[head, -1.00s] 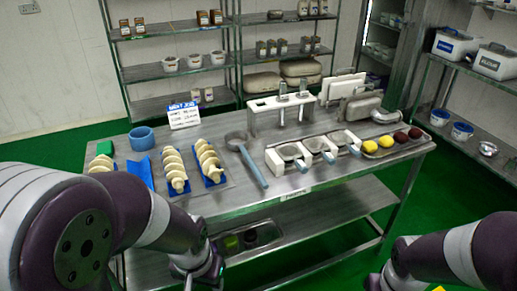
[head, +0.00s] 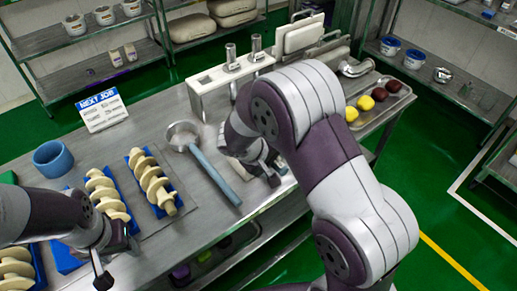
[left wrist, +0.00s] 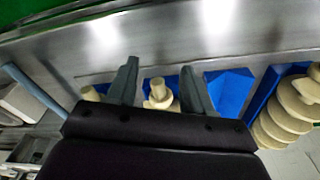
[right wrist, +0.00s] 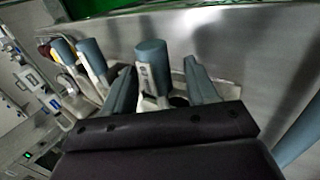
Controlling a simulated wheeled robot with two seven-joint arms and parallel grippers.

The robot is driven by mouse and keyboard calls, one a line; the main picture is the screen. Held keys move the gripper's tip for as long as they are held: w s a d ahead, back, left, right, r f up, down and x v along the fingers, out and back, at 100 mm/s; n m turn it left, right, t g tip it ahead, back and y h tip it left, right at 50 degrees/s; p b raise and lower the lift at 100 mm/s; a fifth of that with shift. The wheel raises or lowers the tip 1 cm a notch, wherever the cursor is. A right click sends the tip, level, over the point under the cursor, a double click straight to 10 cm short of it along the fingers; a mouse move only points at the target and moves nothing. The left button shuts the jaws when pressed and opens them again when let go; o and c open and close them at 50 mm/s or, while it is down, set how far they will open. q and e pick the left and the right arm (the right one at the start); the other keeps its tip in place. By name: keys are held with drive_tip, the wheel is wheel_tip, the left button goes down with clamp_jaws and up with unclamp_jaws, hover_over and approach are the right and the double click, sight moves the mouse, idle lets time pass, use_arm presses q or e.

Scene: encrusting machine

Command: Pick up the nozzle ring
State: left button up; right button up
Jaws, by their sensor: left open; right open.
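A blue, thick-walled ring-shaped piece (head: 52,158) stands on the table at the left in the head view. Handled pieces are largely hidden behind my right arm; their blue-grey handles show in the right wrist view (right wrist: 150,65). I cannot tell for certain which piece is the nozzle ring. My right gripper (head: 262,172) is open over the table's front side, and in its wrist view one handle stands between its fingers (right wrist: 158,82). My left gripper (head: 118,262) is open near the front edge by the beige screws; a screw's end (left wrist: 158,95) shows between its fingers.
Beige screws (head: 155,182) lie on blue holders at the left. A round pan (head: 184,134) with a long blue handle lies mid-table. A white rack (head: 205,92) stands behind. A tray (head: 387,112) with yellow and dark red balls is at the right.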

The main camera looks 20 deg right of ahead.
drive_tip(key=shift+s+d+f, duration=0.1)
drive_tip(key=shift+d+f, duration=0.15)
drive_tip(key=shift+d, duration=0.1)
drive_tip(key=shift+s+d, duration=0.1)
drive_tip(key=shift+s, duration=0.15)
drive_tip(key=shift+w, duration=0.2)
drive_tip(key=c, duration=0.9)
clamp_jaws()
drive_tip(key=shift+s, duration=0.1)
drive_tip(key=shift+r, duration=0.1)
